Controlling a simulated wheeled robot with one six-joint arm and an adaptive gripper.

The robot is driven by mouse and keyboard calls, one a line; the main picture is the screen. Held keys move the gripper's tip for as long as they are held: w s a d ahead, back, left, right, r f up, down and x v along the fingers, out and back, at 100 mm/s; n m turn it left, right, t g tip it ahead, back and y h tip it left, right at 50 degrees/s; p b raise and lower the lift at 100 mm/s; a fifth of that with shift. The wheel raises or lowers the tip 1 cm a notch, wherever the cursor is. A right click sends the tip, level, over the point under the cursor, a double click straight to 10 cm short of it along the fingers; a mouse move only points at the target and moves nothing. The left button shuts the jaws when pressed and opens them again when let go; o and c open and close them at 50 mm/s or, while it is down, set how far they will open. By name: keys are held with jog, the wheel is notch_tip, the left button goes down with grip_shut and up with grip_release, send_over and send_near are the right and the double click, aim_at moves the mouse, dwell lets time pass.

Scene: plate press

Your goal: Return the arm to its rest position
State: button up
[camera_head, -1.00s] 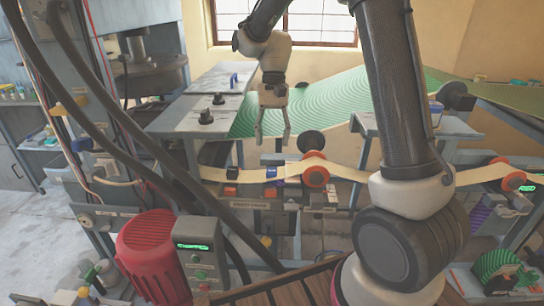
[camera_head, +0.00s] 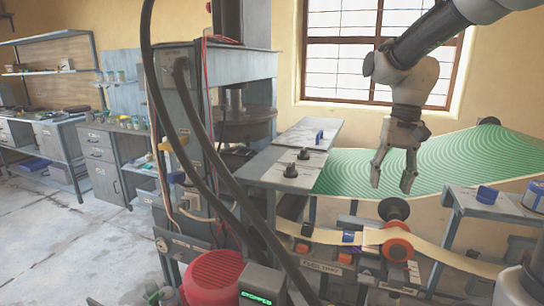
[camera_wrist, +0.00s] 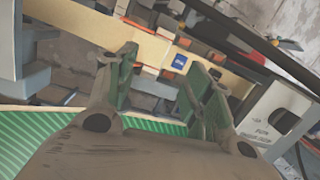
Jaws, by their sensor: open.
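My gripper (camera_head: 392,184) hangs from my arm with its fingers pointing down, in the right half of the head view. It is open, with nothing between its fingers. It is in front of the green patterned sheet (camera_head: 450,165) and above the cream strip with the orange roller (camera_head: 397,244). In the wrist view, my gripper (camera_wrist: 160,85) shows two spread fingers with an empty gap. The cream strip (camera_wrist: 90,20) and a blue label (camera_wrist: 180,62) lie beyond the fingertips.
A tall press (camera_head: 190,90) stands left of my gripper, with thick dark hoses in front. A grey table with black knobs (camera_head: 290,170) is beside it. A red motor (camera_head: 212,280) and a control box (camera_head: 262,288) are low in front. Open floor (camera_head: 80,240) lies at left.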

jog(key=s+d+r+n+t, duration=0.1)
jog(key=s+d+t, duration=0.2)
jog(key=s, duration=0.4)
jog(key=s+d+r+n+t+h, duration=0.1)
jog(key=s+d, duration=0.3)
jog(key=s, duration=0.4)
jog(key=shift+s+d+n+t, duration=0.3)
jog(key=shift+d+n+t, duration=0.15)
jog(key=shift+t, duration=0.45)
jog(key=shift+a+f, duration=0.1)
jog(key=shift+a, duration=0.05)
jog(key=shift+c, duration=0.4)
